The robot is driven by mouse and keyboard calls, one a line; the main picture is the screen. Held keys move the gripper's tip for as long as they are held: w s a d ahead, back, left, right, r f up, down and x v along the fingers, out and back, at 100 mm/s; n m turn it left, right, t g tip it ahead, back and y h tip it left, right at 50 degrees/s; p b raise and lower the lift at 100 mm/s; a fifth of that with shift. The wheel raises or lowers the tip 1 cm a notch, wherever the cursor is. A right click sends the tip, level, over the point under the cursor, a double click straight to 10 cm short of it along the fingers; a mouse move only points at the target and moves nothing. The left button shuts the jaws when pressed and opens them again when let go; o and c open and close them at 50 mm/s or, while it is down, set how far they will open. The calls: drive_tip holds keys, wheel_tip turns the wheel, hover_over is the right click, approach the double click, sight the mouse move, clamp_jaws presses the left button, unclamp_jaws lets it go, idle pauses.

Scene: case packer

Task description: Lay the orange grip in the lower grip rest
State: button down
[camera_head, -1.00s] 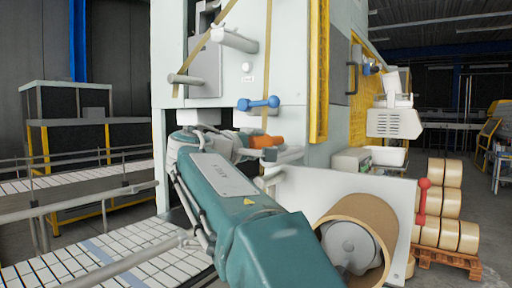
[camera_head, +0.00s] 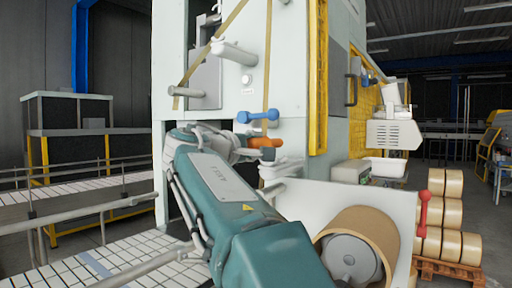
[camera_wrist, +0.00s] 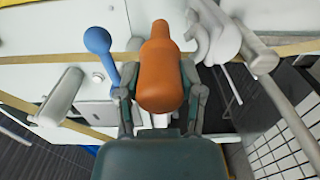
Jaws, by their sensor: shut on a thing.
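The orange grip (camera_head: 264,142) is held by my gripper (camera_wrist: 160,92), whose fingers are shut on both sides of it. In the wrist view the orange grip (camera_wrist: 162,68) points away from the palm, its narrow end toward the top. In the head view it lies nearly level in front of the machine's pale face, below the blue grip (camera_head: 258,116). A white curved holder (camera_head: 283,167), apparently the lower grip rest, is just below it. In the wrist view white curved parts (camera_wrist: 214,36) are right of the grip. No contact with them is clear. My arm partly hides the gripper in the head view.
The blue grip (camera_wrist: 99,44) is close to the left finger. Grey pegs (camera_wrist: 62,97) and a long bar (camera_wrist: 258,52) jut from the machine face. A panel with a brown roll (camera_head: 372,232) stands below right.

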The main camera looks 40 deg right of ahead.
drive_tip(key=v, duration=0.9)
drive_tip(key=shift+a, duration=0.25)
idle(0.4)
drive_tip(key=shift+s, duration=0.1)
